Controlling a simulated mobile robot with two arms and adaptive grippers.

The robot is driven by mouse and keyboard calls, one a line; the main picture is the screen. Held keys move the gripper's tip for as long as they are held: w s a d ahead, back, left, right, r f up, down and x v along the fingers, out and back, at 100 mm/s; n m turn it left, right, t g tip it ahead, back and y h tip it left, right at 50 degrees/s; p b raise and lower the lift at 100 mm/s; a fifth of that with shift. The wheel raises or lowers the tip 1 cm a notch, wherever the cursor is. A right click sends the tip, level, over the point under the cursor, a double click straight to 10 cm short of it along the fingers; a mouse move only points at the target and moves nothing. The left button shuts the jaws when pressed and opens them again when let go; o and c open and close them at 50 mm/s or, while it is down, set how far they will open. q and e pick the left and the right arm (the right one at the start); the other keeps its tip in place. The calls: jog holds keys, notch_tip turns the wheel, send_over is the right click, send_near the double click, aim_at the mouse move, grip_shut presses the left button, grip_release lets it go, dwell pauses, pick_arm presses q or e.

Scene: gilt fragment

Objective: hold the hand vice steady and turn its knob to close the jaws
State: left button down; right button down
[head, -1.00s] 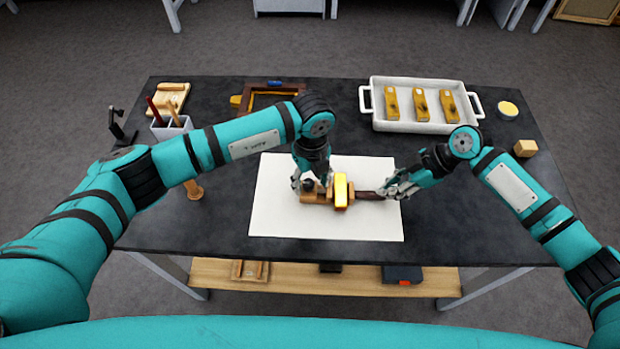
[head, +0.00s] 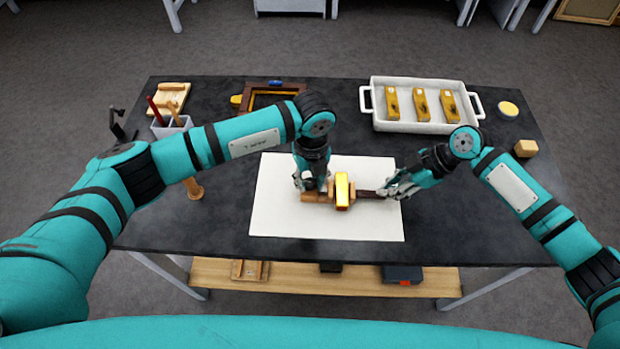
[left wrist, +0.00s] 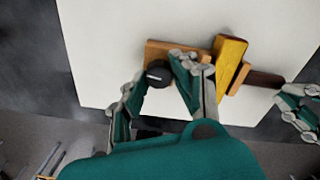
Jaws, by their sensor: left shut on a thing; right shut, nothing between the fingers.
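The hand vice (head: 320,197) lies on a white sheet (head: 290,222), its wooden body to the left and its dark handle (head: 368,194) to the right. A gilt fragment (head: 342,190) sits across it; it also shows in the left wrist view (left wrist: 229,65). The vice's black knob (left wrist: 156,74) is between the fingers of my left gripper (head: 311,186), which is shut on it from above. My right gripper (head: 394,190) is shut and empty at the handle's right end. I cannot tell whether its fingers touch the handle.
A white tray (head: 372,110) with several gilt pieces stands at the back right. A wooden block (head: 525,148) and a yellow round tin (head: 508,108) lie right of it. A dark frame (head: 275,97) and a brush pot (head: 172,127) stand at the back left. The table's front is clear.

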pick_arm(q)
jog(key=m, duration=1.2)
jog(key=shift+m, duration=0.3)
jog(key=m, duration=1.2)
jog(key=shift+m, duration=0.4)
jog(key=c, duration=1)
grip_release()
jog(key=shift+c, duration=0.2)
